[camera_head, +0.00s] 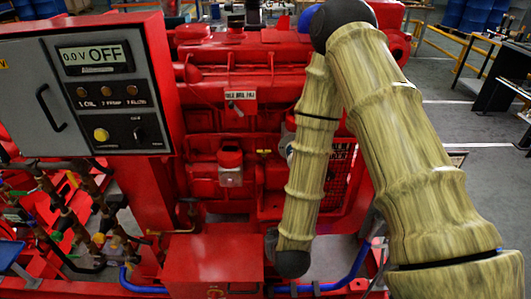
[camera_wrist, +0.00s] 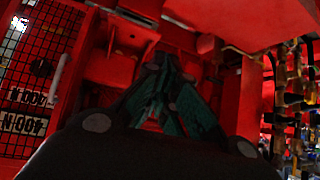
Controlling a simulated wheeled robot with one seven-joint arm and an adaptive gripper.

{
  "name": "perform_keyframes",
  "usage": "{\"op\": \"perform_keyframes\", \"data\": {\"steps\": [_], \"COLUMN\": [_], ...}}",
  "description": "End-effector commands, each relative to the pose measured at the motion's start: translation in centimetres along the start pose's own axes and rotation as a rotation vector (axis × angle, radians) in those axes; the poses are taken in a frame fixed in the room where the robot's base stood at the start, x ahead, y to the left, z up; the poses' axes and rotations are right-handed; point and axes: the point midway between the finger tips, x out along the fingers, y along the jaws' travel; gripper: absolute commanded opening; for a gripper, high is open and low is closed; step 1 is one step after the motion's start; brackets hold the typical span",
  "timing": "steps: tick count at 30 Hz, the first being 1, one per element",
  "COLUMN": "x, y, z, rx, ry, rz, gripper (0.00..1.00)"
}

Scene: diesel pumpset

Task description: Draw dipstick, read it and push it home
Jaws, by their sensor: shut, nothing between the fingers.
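My gripper (camera_wrist: 160,72) shows in the wrist view as dark green fingers drawn together, shut and empty, in front of red engine parts. In the head view my arm hangs down before the engine, and the gripper itself cannot be made out there. The red diesel engine (camera_head: 228,130) fills the middle of the head view. A small brass-coloured handle (camera_head: 188,204) stands low on its left side; I cannot tell whether it is the dipstick. No dipstick can be identified for certain in either view. My arm hides part of the engine's right side.
A grey control panel (camera_head: 82,178) with a display reading "0.0 V OFF" stands at left. Brown pipes and valves (camera_head: 95,215) lie below it. A red box (camera_head: 212,262) and blue pipes (camera_head: 345,272) are low in front. A mesh guard (camera_wrist: 20,70) is close at left in the wrist view.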

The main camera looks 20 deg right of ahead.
Motion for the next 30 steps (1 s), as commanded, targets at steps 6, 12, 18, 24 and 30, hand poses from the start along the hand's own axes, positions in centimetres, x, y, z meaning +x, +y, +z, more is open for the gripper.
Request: {"op": "perform_keyframes", "data": {"steps": [6,12,18,24,30], "x": [-2.6,-5.9,-6.7,-5.0,-2.3], "y": [-0.9,-0.8,-0.6,-0.1,0.5], "z": [-13.9,-20.9,-23.0,-24.3,-26.2], "rx": [0.037,0.058,0.065,0.066,0.066], "ry": [0.365,0.552,0.604,0.603,0.603], "rz": [0.084,0.155,0.179,0.180,0.180], "gripper": [0.00,0.00,0.00,0.00,0.00]}}
